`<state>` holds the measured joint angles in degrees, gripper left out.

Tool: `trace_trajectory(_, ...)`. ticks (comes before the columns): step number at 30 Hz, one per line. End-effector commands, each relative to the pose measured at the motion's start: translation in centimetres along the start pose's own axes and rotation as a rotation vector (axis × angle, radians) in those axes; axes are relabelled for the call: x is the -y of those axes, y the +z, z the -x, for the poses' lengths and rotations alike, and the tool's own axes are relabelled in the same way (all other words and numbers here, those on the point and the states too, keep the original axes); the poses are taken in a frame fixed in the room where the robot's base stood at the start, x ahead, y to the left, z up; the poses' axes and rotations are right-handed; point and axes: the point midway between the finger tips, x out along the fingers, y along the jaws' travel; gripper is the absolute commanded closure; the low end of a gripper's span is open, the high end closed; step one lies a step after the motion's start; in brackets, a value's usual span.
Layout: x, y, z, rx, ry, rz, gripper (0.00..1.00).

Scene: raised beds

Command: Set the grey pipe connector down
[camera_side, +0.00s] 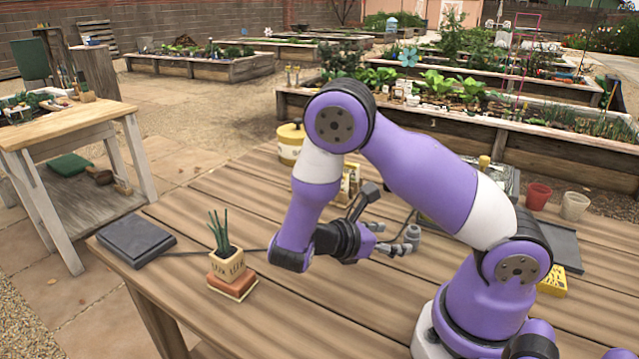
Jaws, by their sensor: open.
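The grey pipe connector (412,235) is a small grey piece on the wooden table, just right of my gripper. It looks upright and appears to rest on the tabletop. My gripper (385,221) points right, low over the table, with its fingers spread apart. The lower finger ends close beside the connector; I cannot tell whether they touch. The upper finger stands up and away from it. Nothing shows between the fingers.
A potted plant (227,266) on a terracotta-coloured block and a dark flat box (137,241) stand left. A yellow-lidded tin (291,143) stands behind my arm. A red pot (537,196), a pale pot (575,206) and a yellow item (553,281) are right. The front-middle tabletop is clear.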

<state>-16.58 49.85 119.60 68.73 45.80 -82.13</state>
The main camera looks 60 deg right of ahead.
Motion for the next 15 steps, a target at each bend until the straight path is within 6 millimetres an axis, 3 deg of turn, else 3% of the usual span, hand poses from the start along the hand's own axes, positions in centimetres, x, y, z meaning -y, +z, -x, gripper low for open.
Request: trace_trajectory(15, 0.0, -0.3, -6.8, -0.001, -0.006, -0.001, 0.25)
